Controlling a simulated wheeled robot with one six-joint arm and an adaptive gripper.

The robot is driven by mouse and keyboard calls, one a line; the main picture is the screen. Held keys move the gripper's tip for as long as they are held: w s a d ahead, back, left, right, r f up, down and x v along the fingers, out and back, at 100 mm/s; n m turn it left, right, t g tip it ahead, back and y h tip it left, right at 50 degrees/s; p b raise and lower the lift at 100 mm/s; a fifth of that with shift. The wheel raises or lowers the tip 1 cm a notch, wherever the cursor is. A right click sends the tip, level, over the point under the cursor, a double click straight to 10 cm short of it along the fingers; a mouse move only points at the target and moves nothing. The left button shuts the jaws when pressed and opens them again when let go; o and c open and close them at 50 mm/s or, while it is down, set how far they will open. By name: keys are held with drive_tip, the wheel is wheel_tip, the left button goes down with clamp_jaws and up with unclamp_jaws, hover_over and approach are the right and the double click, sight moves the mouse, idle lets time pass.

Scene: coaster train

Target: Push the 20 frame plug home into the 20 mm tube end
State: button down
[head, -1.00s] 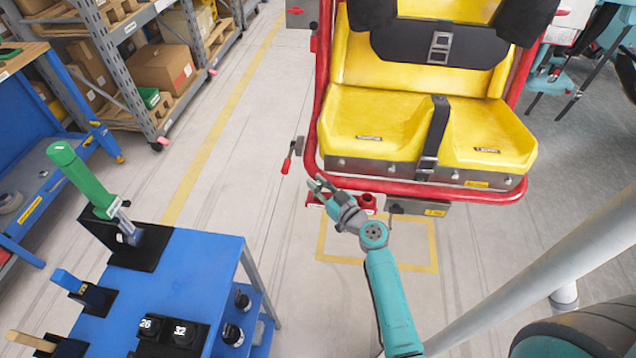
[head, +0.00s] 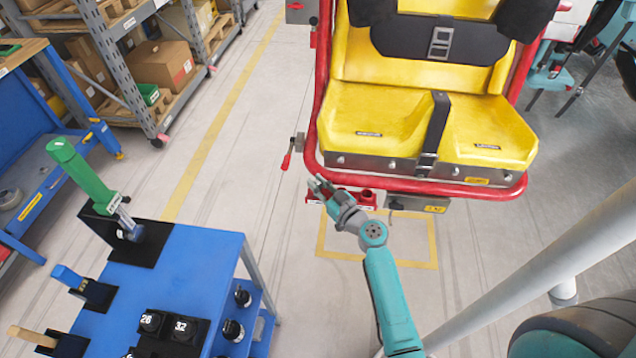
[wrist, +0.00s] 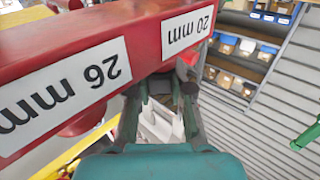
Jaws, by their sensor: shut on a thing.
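My gripper (head: 319,183) is at the red bar (head: 347,196) below the front of the yellow seat. In the wrist view the bar (wrist: 145,52) crosses the top, with upside-down labels "26 mm" (wrist: 62,97) and "20 mm" (wrist: 187,31). The fingers of my gripper (wrist: 166,88) reach up to the bar beside the "20 mm" label. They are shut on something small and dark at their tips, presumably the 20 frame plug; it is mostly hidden. The 20 mm tube end is hidden, so I cannot tell how deep the plug sits.
The yellow seat (head: 375,120) with its red tube frame stands just behind. A red-handled lever (head: 287,160) hangs left of it. A blue trolley (head: 195,262) at lower left holds a green-handled tool (head: 82,168) and blocks marked 26 and 32. A grey pole (head: 530,270) stands at right.

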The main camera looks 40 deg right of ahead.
drive_tip(key=shift+f, duration=0.15)
drive_tip(key=c, duration=1)
unclamp_jaws()
drive_tip(key=shift+o, duration=0.5)
drive_tip(key=o, duration=0.8)
drive_tip(key=shift+c, duration=0.2)
drive_tip(key=shift+s, duration=0.15)
drive_tip(key=shift+s+a, duration=0.2)
drive_tip(key=shift+s, duration=1.5)
drive_tip(key=shift+s+a, duration=0.15)
drive_tip(key=shift+s, duration=1.5)
